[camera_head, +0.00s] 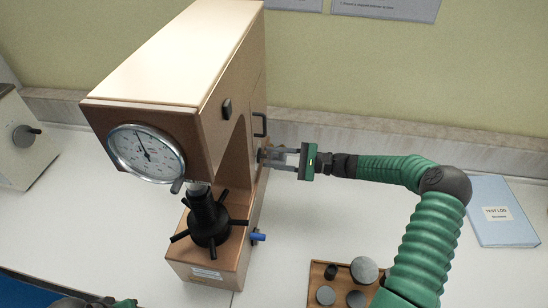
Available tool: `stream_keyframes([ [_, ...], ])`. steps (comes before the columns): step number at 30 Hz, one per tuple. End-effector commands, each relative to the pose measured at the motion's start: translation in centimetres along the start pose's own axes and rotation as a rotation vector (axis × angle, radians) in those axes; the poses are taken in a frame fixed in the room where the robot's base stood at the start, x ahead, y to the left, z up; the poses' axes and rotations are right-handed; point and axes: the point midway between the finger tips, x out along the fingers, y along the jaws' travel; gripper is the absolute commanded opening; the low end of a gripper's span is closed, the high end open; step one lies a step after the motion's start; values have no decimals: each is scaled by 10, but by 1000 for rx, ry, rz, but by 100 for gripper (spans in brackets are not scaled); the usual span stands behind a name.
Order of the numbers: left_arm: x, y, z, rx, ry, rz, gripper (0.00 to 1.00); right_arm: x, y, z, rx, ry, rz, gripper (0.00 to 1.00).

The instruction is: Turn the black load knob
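The hardness tester (180,50) is a tall tan and brown machine with a round dial gauge (146,153) on its front. My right gripper (266,156) reaches in from the right to the tester's right side, below a black handle (260,125). Its two fingers are apart, with their tips around or against a small dark knob on that side, probably the load knob. The tips mostly hide the knob, so I cannot tell whether they grip it. Part of my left arm shows at the bottom left edge; its fingers are not visible.
A black spoked handwheel (209,220) and a blue lever (258,237) are low on the tester. A wooden tray (316,272) with several round blocks sits at the bottom right. A blue test log (502,231) lies far right. Another machine (20,140) stands left.

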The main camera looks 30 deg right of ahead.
Motion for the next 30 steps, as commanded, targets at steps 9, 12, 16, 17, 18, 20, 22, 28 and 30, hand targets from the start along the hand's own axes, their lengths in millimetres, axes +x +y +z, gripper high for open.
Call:
stream_keyframes([
  [9, 3, 0, 1, 0, 0, 0, 55, -20, -1, -2, -1, 3, -4, 34],
  [12, 6, 0, 2, 0, 0, 0, 55, -45, -1, -2, -1, 3, -5, 34],
  [16, 11, 0, 3, 0, 0, 0, 55, -84, 0, -4, -1, 5, -4, 34],
  [17, 12, 0, 3, 0, 0, 0, 55, -93, 0, -3, -1, 4, -3, 34],
  [18, 14, 0, 3, 0, 0, 0, 55, -105, 0, -4, -1, 4, -4, 34],
  [20, 15, 0, 4, 0, 0, 0, 55, -122, 1, -4, 0, 4, -2, 34],
  [22, 17, 0, 4, 0, 0, 0, 55, -138, 0, -4, -1, 3, -2, 34],
  [28, 19, 0, 5, 0, 0, 0, 55, -164, 0, -3, 1, 1, 0, 34],
  [30, 19, 0, 5, 0, 0, 0, 55, -167, 0, -2, 1, 0, 1, 34],
])
